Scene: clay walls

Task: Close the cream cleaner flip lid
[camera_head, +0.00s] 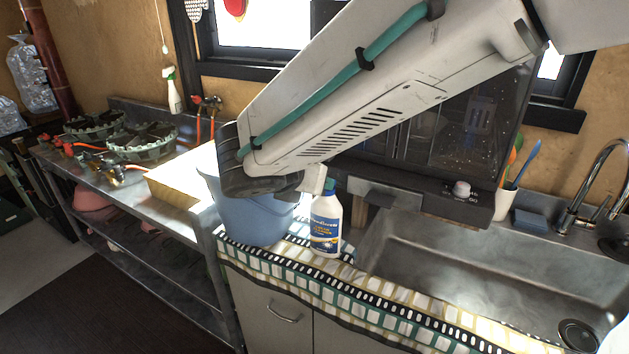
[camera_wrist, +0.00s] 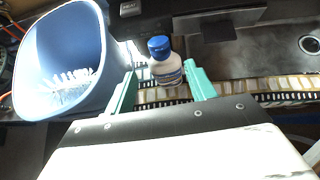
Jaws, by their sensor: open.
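The cream cleaner bottle (camera_head: 326,225) is white with a blue label. It stands upright on the patterned cloth between the blue bucket and the sink. In the wrist view the bottle (camera_wrist: 166,72) shows its blue cap (camera_wrist: 159,46); I cannot tell whether the flip lid stands up or lies flat. My gripper (camera_wrist: 160,74) is open and empty, its two teal fingers apart. In the wrist view the bottle appears between and beyond the fingertips. In the head view my arm reaches down from the upper right, hiding most of the gripper near the bottle's top.
The blue bucket (camera_head: 252,212) stands close to the bottle's left and also shows in the wrist view (camera_wrist: 62,60). The sink (camera_head: 480,262) lies to the right. The patterned cloth (camera_head: 350,297) covers the counter's front edge.

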